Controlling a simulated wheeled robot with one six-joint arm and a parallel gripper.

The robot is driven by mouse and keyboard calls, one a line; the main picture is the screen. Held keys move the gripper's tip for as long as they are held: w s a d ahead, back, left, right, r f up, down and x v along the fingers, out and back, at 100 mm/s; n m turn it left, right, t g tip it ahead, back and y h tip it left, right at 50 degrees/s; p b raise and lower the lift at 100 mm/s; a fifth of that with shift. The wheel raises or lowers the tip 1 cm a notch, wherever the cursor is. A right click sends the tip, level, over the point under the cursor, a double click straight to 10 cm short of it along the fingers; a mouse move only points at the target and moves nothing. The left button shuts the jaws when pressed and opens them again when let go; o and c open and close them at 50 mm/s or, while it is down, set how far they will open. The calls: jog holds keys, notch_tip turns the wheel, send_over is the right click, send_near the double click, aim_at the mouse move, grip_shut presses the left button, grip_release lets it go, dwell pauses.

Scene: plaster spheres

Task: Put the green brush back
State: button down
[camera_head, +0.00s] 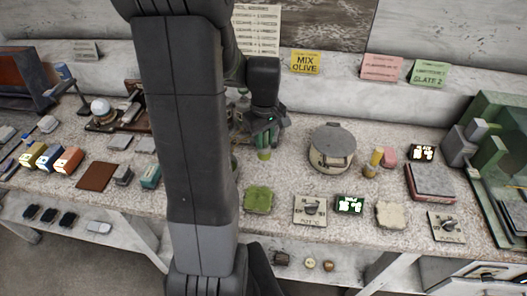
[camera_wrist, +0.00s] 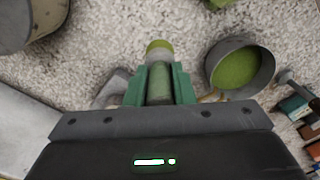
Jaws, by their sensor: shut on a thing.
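My gripper (camera_head: 266,138) is over the middle of the speckled worktop (camera_head: 290,180), pointing down. In the wrist view its green fingers (camera_wrist: 160,86) are shut on the green brush (camera_wrist: 159,47), a short, olive-green cylinder with a lighter green end beyond the fingertips. That light green end also shows below the fingers in the head view (camera_head: 264,155). The fingers cover the brush's middle. I cannot tell whether its end touches the worktop. A round grey cup with green contents (camera_wrist: 241,70) stands right of the fingers in the wrist view, apart from the brush.
A large lidded round pot (camera_head: 332,148) stands right of my gripper. A green scalloped pad (camera_head: 258,199) and a dial plate (camera_head: 312,209) lie nearer the front. A yellow "MIX OLIVE" card (camera_head: 306,63) stands behind. My arm hides part of the worktop on the left.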

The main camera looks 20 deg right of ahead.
aim_at(264, 150)
jog(key=shift+f, duration=2.2)
jog(key=shift+f, duration=0.15)
jog(key=c, duration=1.2)
grip_release()
jog(key=shift+c, duration=0.2)
notch_tip(264, 150, up, 12)
jog(key=shift+s+r, duration=0.1)
jog(key=shift+r, duration=0.1)
